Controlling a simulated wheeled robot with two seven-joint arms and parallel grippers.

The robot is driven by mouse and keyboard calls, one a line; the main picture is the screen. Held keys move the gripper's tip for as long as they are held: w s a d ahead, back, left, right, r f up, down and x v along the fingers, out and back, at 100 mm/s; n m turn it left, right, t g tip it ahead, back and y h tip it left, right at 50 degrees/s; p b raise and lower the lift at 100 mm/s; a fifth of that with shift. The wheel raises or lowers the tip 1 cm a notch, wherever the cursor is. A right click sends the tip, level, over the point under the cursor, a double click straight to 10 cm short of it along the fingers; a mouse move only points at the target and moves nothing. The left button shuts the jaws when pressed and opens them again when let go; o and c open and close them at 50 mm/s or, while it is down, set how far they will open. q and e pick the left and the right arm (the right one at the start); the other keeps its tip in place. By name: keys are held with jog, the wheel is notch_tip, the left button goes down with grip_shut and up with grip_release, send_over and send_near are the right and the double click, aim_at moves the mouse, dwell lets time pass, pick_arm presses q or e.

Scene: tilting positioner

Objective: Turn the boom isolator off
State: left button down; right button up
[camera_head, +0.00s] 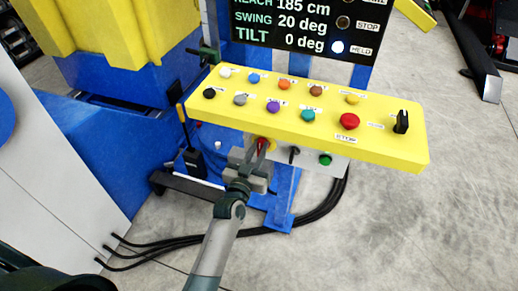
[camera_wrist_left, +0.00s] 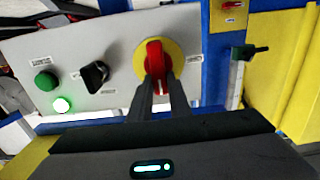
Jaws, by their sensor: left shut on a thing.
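A red rotary handle on a round yellow plate (camera_wrist_left: 178,66) is mounted on a grey panel under the yellow console; I take it for the boom isolator, but its label is too small to read. The red handle (camera_wrist_left: 154,55) stands roughly upright in the left wrist view. In the head view the handle (camera_head: 262,143) is partly hidden by my gripper. My left gripper (camera_head: 257,160) is shut on the red handle; its fingertips (camera_wrist_left: 161,88) show at the handle's lower end. My right gripper is not in view.
The grey panel also carries a black selector (camera_wrist_left: 95,75), a green button (camera_wrist_left: 46,81) and a lit green lamp (camera_wrist_left: 61,105). The yellow console (camera_head: 390,143) with several buttons overhangs it. Black cables (camera_head: 320,206) lie on the floor.

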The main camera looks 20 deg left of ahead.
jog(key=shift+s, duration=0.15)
pick_arm(q)
jog(key=shift+a+n, duration=0.1)
jog(key=shift+n, duration=0.3)
jog(key=n+p, duration=0.1)
jog(key=n, duration=0.1)
jog(key=shift+a+n, duration=0.2)
jog(key=shift+n, duration=0.2)
jog(key=shift+a+f+n, duration=0.25)
jog(key=shift+f+n, duration=0.1)
jog(key=shift+n, duration=2)
jog(key=shift+a+f+n, duration=0.2)
jog(key=shift+f+n, duration=0.15)
jog(key=shift+n, duration=2.05)
jog(key=shift+a+f+n, duration=0.25)
jog(key=shift+f+n, duration=0.1)
jog(key=shift+n, duration=2)
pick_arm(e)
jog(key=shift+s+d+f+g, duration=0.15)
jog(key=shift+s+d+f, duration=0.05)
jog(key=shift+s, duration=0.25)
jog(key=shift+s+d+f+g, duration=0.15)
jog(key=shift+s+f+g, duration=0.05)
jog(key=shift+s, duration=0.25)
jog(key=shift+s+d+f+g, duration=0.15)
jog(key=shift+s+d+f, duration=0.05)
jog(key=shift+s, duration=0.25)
